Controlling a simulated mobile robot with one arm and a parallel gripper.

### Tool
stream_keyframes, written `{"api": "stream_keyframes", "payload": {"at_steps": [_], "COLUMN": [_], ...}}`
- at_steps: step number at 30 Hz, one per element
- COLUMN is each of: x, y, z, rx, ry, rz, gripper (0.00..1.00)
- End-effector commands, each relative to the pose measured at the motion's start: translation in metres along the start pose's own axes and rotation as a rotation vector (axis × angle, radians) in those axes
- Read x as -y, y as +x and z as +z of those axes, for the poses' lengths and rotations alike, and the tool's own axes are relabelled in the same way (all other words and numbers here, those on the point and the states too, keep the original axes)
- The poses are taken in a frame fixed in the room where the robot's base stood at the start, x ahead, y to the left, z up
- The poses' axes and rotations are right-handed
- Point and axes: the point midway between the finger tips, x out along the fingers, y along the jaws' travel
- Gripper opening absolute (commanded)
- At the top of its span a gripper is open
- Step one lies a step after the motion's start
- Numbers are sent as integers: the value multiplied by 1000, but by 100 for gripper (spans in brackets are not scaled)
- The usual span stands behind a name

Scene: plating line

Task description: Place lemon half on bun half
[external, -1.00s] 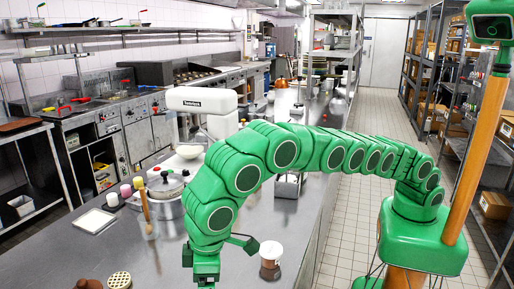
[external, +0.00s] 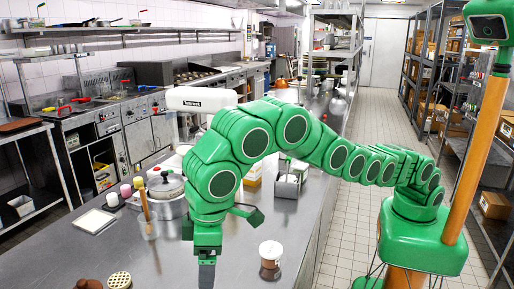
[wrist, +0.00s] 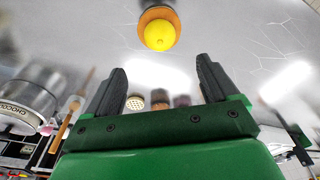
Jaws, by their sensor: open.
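A yellow lemon half (wrist: 160,35) sits dome up on an orange-brown round bun half (wrist: 147,16) at the top of the wrist view. They look in contact. My gripper (wrist: 160,66) is open, with nothing between its fingers, and is apart from the lemon half. In the external view my gripper (external: 207,261) points down above the steel counter (external: 225,235). I cannot make out the lemon half or the bun half in the external view.
A jar with brown contents (external: 270,256) stands right of my gripper. A lidded pot (external: 168,185), a glass with a wooden utensil (external: 149,225) and a white tray (external: 93,221) are to the left. A perforated beige piece (external: 119,280) is at the front.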

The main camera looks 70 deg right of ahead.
Motion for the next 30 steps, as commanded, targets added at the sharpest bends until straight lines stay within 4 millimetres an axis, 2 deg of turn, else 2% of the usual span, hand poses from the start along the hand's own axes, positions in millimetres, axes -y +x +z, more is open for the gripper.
{"api": "stream_keyframes", "payload": {"at_steps": [7, 11, 14, 22, 30], "x": [-1, -13, -33, -110, -186], "y": [-1, -6, -16, -48, -75], "z": [0, -1, -3, 1, 22], "rx": [0, 3, 7, 25, 53], "ry": [1, 9, 23, 75, 129], "rz": [1, 6, 15, 43, 66], "gripper": [87, 87, 87, 87, 87]}}
